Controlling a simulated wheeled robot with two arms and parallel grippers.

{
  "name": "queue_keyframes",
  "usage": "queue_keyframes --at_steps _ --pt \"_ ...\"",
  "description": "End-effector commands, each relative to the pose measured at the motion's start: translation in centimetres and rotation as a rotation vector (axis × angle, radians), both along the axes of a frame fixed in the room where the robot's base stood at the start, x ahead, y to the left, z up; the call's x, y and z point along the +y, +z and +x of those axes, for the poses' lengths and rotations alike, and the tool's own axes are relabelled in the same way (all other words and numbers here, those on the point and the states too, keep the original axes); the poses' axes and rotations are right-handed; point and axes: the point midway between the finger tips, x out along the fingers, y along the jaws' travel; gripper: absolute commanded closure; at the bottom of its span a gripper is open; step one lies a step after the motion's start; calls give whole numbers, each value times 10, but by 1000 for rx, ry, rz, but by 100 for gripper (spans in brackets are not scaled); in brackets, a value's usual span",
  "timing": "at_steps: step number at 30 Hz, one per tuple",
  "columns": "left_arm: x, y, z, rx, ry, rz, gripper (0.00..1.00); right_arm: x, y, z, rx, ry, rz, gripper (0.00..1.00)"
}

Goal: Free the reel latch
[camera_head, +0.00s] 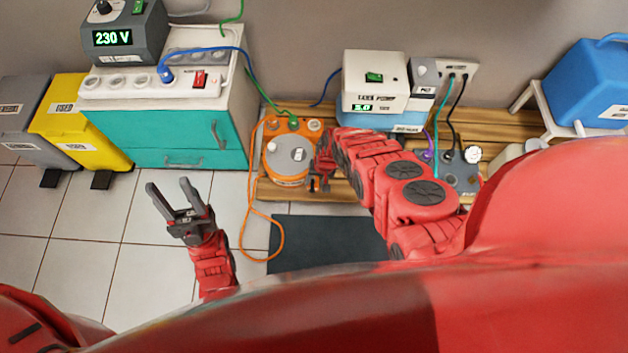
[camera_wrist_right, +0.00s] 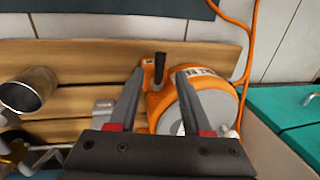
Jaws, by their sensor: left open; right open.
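The orange cable reel (camera_head: 287,178) with a round grey top lies on the wooden slatted platform. It also shows in the right wrist view (camera_wrist_right: 250,73), right of centre. My right gripper (camera_head: 319,178) is at the reel's right side, with its fingers open. In the right wrist view a short dark upright lever (camera_wrist_right: 160,66), which looks like the latch, stands on an orange part between the open fingertips. I cannot tell whether either finger touches it. My left gripper (camera_head: 172,190) is open and empty above the tiled floor, left of the reel.
An orange cable (camera_head: 247,205) loops from the reel to the floor near a dark mat (camera_head: 320,240). A teal cabinet (camera_head: 172,143) stands left of the reel. A white device (camera_head: 374,80) and sockets with cords stand behind my right arm. A metal cup (camera_wrist_right: 30,90) shows in the wrist view.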

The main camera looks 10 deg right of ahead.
Motion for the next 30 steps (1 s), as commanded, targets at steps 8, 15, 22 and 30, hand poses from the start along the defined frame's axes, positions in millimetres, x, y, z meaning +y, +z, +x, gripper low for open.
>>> queue_keyframes --at_steps 8,15,22,30 --pt "0 37 0 0 0 0 50 -10 56 -1 1 -3 0 51" --pt "0 56 0 0 0 0 50 -18 99 -5 2 -3 2 51" --pt "0 69 0 0 0 0 50 -25 132 -6 -2 -2 0 51" --pt "0 70 0 0 0 0 50 -27 139 -7 -3 -2 -1 51"
